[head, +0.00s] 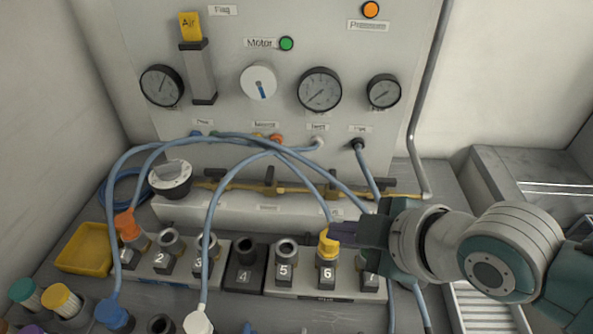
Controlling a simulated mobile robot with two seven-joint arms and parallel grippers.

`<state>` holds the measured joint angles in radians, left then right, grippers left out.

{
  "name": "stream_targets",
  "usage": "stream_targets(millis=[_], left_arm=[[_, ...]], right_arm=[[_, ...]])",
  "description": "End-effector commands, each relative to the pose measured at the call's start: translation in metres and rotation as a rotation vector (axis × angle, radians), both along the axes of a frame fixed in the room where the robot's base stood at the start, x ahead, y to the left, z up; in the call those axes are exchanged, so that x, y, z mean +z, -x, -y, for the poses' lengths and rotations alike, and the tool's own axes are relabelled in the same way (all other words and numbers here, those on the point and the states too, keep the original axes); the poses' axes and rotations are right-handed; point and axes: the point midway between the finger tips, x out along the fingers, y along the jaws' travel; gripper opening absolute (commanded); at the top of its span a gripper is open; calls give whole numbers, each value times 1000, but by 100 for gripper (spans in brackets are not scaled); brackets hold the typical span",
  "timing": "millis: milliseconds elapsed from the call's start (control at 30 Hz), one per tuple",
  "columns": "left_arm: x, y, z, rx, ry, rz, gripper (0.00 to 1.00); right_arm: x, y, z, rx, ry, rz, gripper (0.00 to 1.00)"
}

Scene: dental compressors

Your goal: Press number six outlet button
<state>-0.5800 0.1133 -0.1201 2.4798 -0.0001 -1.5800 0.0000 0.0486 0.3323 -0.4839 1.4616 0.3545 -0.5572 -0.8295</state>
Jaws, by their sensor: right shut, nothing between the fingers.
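The number six outlet (327,276) stands in the front row of numbered outlets, with a yellow connector (329,244) on top and a blue hose running up from it. My right gripper (345,234) comes in from the right. Its dark fingers are shut and empty, with their tips right beside the yellow connector; I cannot tell whether they touch it. The number seven outlet (370,277) is partly hidden below my gripper. The number five outlet (285,260) stands to the left, without a hose. My left gripper is not in view.
Outlet one has an orange connector (127,226). Blue hoses (214,200) arch over the row from the panel (225,120), which carries gauges. A yellow tray (86,248) lies at the left. Loose connectors (115,315) stand in front. A grey pipe (424,110) runs down at right.

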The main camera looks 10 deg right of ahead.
Motion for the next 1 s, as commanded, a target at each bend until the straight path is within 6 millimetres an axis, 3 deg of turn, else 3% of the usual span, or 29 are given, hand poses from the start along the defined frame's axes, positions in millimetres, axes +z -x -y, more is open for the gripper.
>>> stream_targets(millis=[267, 733, 1000], left_arm=[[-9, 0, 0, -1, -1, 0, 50], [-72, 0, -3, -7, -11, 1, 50], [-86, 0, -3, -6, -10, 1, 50]], right_arm=[[-9, 0, 0, -1, -1, -2, 0], [-71, 1, 0, -3, -2, -3, 0], [-89, 0, 0, -1, -1, -2, 0]])
